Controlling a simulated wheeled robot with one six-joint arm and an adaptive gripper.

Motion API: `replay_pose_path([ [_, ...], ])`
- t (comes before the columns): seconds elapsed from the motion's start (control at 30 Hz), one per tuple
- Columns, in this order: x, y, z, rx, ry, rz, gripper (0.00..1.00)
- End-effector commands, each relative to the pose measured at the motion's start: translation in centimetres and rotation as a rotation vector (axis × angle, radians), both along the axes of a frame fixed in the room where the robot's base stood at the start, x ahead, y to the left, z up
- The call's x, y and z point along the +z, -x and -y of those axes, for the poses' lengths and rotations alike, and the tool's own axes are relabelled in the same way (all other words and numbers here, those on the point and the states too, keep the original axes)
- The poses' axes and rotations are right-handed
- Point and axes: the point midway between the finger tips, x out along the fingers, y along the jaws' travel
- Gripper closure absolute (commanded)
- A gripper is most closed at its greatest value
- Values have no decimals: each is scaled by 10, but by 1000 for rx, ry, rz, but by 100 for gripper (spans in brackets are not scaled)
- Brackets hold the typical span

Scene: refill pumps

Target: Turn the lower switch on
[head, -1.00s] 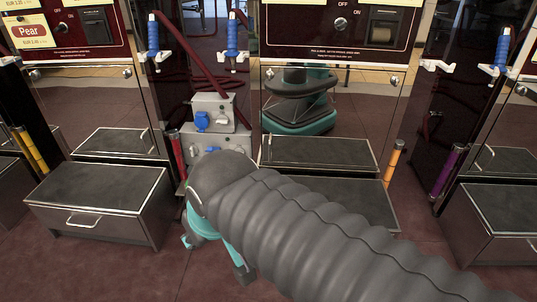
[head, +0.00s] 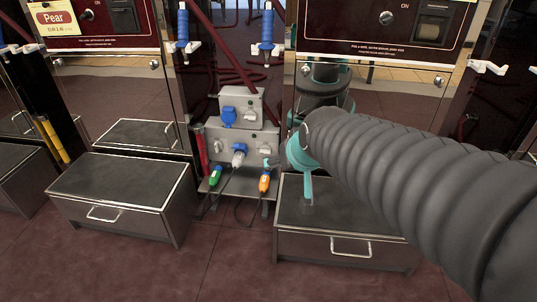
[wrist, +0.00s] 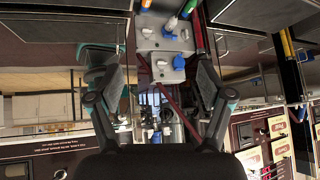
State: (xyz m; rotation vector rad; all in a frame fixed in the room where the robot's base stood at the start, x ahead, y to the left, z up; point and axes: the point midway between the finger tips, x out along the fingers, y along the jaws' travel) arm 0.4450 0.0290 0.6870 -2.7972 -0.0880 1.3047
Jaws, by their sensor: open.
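A grey upper box (head: 243,97) with a blue-covered socket (head: 228,117) and a grey upper switch (head: 250,117) stands on a wider grey lower box (head: 228,137). The lower box has a blue-and-white plug (head: 239,156) in its middle and a grey lower switch (head: 263,149) at its right. The switch positions are too small to read. In the wrist view the upper box (wrist: 166,73) and lower box (wrist: 152,35) appear upside down beyond my gripper (wrist: 163,64), whose open fingers are spread apart and empty. In the head view my teal wrist part is right of the boxes.
A green plug (head: 215,176) and an orange plug (head: 264,182) with dark cables hang before the lower box. Grey step drawers (head: 110,194) stand at left and right (head: 350,243). Blue nozzles (head: 182,30) hang above. The floor in front is clear.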

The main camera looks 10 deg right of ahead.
Motion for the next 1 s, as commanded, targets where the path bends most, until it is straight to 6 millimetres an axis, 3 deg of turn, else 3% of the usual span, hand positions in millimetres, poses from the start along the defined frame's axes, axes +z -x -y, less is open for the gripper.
replay_pose_path([
  [0.03, -7, -24, -3, -3, -8, 21, 21],
  [0.2, -20, -100, -13, -23, -37, 125, 21],
  [0.5, -68, -221, -24, -85, -56, 307, 21],
  [0.8, -146, -315, -29, -167, -35, 484, 21],
  [1.0, -213, -356, -28, -230, 11, 599, 21],
])
